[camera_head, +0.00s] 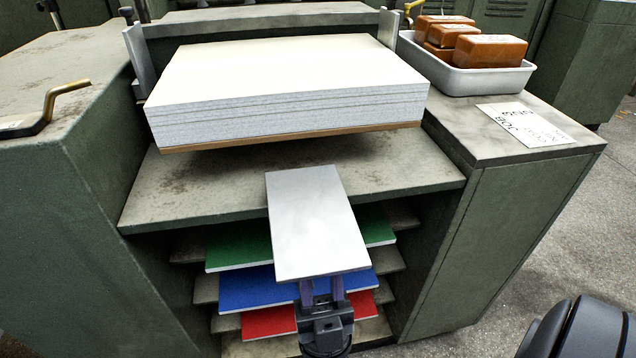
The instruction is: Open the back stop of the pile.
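The pile (290,85) of pale grey boards sits on a brown base board above the feeder's shelf. A grey-green plate (262,20) stands across behind it, apparently the back stop, and the pile hides its lower part. Upright metal guides stand at the pile's left (139,62) and right (388,27) back corners. One gripper, apparently my right (322,288), is at the bottom middle with its purple fingers apart at the near edge of a grey board (315,222). The board hides the fingertips, so I cannot tell whether they grip it. My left gripper is not in view.
A brass-handled lever (62,96) lies on the left cabinet (45,60). A tray (470,80) with brown blocks (488,50) and a job sheet (527,127) are on the right cabinet. Green (236,252), blue (245,288) and red (268,322) boards lie on shelves below.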

